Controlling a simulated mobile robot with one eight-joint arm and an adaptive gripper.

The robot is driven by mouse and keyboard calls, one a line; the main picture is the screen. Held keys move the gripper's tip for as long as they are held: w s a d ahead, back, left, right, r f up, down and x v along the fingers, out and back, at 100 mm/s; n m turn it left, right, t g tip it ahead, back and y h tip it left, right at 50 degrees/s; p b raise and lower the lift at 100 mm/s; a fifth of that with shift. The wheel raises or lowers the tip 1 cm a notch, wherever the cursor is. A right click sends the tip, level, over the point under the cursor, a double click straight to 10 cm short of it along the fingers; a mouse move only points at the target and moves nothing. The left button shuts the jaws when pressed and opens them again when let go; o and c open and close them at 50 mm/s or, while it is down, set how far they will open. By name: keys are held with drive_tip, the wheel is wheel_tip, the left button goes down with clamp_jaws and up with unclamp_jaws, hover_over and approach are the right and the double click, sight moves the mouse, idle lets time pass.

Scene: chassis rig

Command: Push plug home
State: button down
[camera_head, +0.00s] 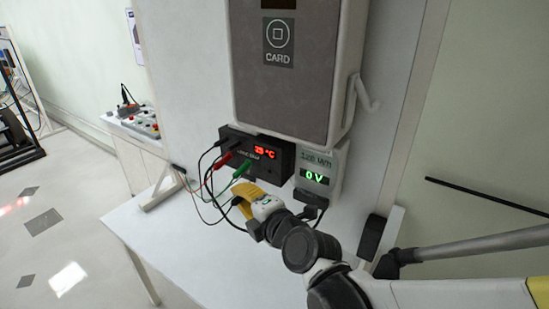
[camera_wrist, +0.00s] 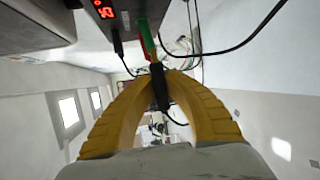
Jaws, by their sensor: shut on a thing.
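My gripper (camera_head: 240,189) has yellow fingers and is in front of and below the black box (camera_head: 262,158) with the red display. In the wrist view my gripper (camera_wrist: 160,72) is shut on a black plug (camera_wrist: 160,92), with a thin black lead trailing from it. A green plug (camera_head: 241,168), a red plug (camera_head: 222,160) and a black plug (camera_head: 227,143) stick out of the box's front. The green plug also shows in the wrist view (camera_wrist: 146,38), close beyond my fingertips. The held plug's tip and any socket opposite it are hidden; I cannot tell whether they touch.
A grey CARD unit (camera_head: 285,75) hangs above the box. A white meter (camera_head: 322,170) with a green 0 V display stands at its right. Several loose leads (camera_head: 205,185) loop at the left. The white table (camera_head: 175,235) is bare in front.

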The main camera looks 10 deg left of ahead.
drive_tip(key=shift+r+p, duration=0.1)
drive_tip(key=shift+p, duration=0.2)
drive_tip(key=shift+r+g+h+p, duration=0.15)
drive_tip(key=shift+g+h+p, duration=0.15)
drive_tip(key=shift+h+p, duration=0.35)
drive_tip(key=shift+a+n+g+h+p, duration=0.15)
drive_tip(key=shift+n+g+h+p, duration=0.25)
drive_tip(key=shift+p, duration=0.75)
drive_tip(key=shift+w+f, duration=0.2)
drive_tip(key=shift+w, duration=0.05)
drive_tip(key=shift+w+d+f+b, duration=0.15)
drive_tip(key=shift+w+d, duration=0.25)
drive_tip(key=shift+w, duration=0.4)
drive_tip(key=shift+w+d+r+b, duration=0.15)
drive_tip(key=shift+w+d, duration=0.2)
drive_tip(key=shift+w, duration=0.5)
drive_tip(key=shift+w+d+f+b, duration=0.15)
drive_tip(key=shift+w+d, duration=0.25)
drive_tip(key=shift+w, duration=0.4)
drive_tip(key=shift+w+d+b, duration=0.2)
drive_tip(key=shift+w+d, duration=0.1)
drive_tip(key=shift+w, duration=0.45)
drive_tip(key=shift+w+d+b, duration=0.2)
drive_tip(key=shift+w+d, duration=0.1)
drive_tip(key=shift+w, duration=0.45)
drive_tip(key=c, duration=1.4)
unclamp_jaws()
